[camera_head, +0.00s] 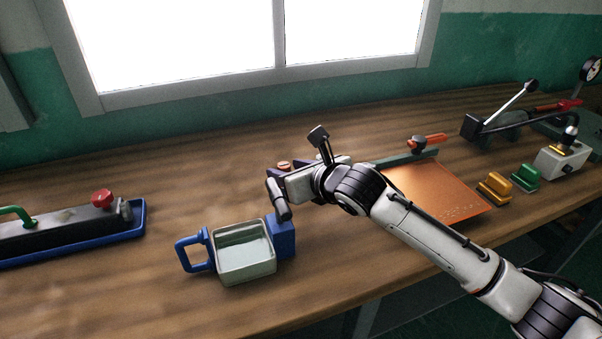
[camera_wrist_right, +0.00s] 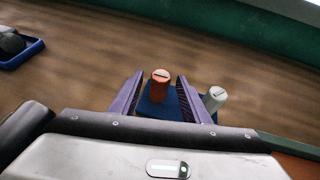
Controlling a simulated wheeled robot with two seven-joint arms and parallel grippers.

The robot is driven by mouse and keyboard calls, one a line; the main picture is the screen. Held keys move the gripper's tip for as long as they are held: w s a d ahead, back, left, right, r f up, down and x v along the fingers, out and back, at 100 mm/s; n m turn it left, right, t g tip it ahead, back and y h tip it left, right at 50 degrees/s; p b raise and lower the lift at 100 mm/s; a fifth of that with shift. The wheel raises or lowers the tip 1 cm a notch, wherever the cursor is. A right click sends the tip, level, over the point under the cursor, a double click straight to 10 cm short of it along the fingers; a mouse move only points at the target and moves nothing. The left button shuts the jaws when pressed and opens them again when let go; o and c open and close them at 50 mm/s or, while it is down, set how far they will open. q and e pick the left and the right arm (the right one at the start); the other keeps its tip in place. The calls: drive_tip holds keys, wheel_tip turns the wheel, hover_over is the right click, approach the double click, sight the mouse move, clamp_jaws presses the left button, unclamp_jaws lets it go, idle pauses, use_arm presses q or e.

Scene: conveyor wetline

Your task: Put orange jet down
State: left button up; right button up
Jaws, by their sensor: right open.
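The orange jet (camera_wrist_right: 160,80) is a short cylinder with a slot in its top. In the wrist view it stands upright between the two purple fingers of my right gripper (camera_wrist_right: 161,92), over a dark blue holder (camera_wrist_right: 152,108). Gaps show between it and the fingers, so the gripper is open around it. In the head view only the top of the orange jet (camera_head: 284,165) shows behind my right gripper (camera_head: 286,169). My left gripper is not in view.
A grey-white jet (camera_wrist_right: 215,97) stands right of the fingers. A copper-coloured plate (camera_head: 433,190) lies right. The bench (camera_head: 190,195) is bare left of the gripper.

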drive_tip(key=v, duration=1.1)
drive_tip(key=shift+s+d+p, duration=0.2)
drive_tip(key=shift+p, duration=0.15)
